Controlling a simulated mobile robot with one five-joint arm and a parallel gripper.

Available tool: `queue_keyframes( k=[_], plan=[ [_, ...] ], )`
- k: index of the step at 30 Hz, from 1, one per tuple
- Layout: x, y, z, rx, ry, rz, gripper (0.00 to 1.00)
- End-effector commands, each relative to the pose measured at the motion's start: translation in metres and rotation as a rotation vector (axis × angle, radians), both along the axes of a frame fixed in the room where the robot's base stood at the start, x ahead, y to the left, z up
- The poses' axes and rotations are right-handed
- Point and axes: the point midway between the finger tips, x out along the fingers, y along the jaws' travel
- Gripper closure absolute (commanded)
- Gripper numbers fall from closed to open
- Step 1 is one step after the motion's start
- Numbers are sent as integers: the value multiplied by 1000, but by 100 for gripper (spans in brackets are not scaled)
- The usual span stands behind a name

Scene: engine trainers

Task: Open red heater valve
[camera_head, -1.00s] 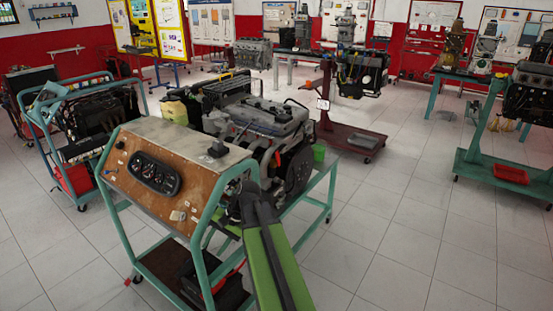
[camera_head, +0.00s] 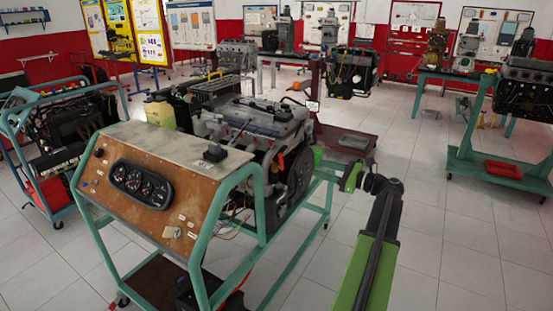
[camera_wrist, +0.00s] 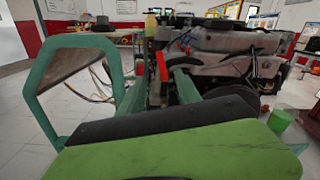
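The engine (camera_head: 262,122) stands on a teal wheeled frame behind a brown gauge panel (camera_head: 130,190). A small upright red piece (camera_wrist: 163,67), which looks like the heater valve handle, shows at the engine's near side in the wrist view. A red spot (camera_head: 281,164) on the engine's near side in the head view may be the same piece. My gripper (camera_head: 350,178) is at the right of the engine stand, apart from the engine. Its fingertips are too small to tell open from shut. My green and black arm part fills the bottom of the wrist view.
A green cup (camera_wrist: 280,118) sits at the engine's right end. The teal stand frame (camera_head: 258,215) rises between the panel and engine. Loose wires (camera_wrist: 98,85) hang behind the panel frame. Another engine stand (camera_head: 65,130) is at left.

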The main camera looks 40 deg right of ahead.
Motion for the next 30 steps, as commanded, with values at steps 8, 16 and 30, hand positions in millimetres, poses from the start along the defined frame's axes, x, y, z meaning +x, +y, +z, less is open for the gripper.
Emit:
queue_keyframes(
  k=[8, 16, 30],
  plan=[
    [25, 7, 1, -1, 0, 2, 60],
    [91, 23, 0, -2, 1, 2, 60],
    [167, 41, 0, -2, 1, -1, 60]
  ],
)
